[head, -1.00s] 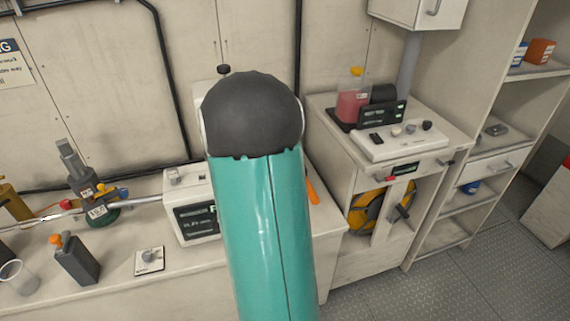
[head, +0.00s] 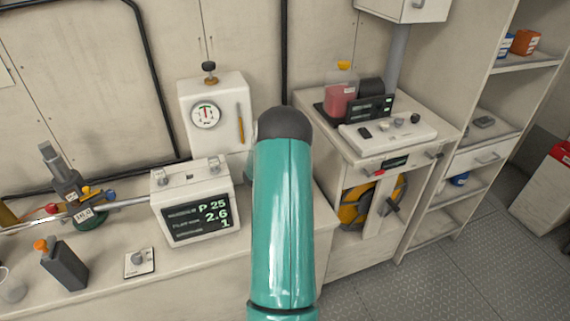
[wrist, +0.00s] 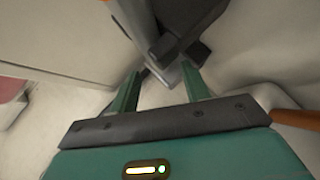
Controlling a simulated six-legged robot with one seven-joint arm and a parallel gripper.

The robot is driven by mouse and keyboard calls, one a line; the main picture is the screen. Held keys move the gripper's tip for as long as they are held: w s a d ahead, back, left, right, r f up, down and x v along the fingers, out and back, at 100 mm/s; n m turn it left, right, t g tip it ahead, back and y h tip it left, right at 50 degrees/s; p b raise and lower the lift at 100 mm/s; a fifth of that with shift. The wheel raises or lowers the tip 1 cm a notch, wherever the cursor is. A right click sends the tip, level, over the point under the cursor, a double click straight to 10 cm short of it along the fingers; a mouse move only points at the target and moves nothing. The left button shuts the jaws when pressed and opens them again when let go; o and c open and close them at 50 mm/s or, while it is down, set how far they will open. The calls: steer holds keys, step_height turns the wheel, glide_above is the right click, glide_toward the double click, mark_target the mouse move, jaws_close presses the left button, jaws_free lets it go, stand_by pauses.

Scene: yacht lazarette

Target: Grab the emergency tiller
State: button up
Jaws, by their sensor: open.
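My gripper (wrist: 163,80) shows in the wrist view with its two teal fingers apart. A dark grey bar with a block-like end (wrist: 185,45) and a pale metallic piece (wrist: 164,72) lie at and just beyond the fingertips; this may be the emergency tiller, but I cannot tell for sure. I cannot tell whether the fingers touch it. An orange-brown bar (wrist: 297,118) shows at the right edge of the wrist view. In the head view my teal arm hides the gripper and the bench spot behind it.
A white display box (head: 190,180) stands left of my arm, with a gauge panel (head: 212,90) behind it. A cabinet (head: 335,150) stands right. Floor at lower right is clear.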

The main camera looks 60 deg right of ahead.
steer(key=x, duration=0.4)
steer(key=shift+d, duration=0.1)
jaws_close()
steer(key=shift+r, duration=0.15)
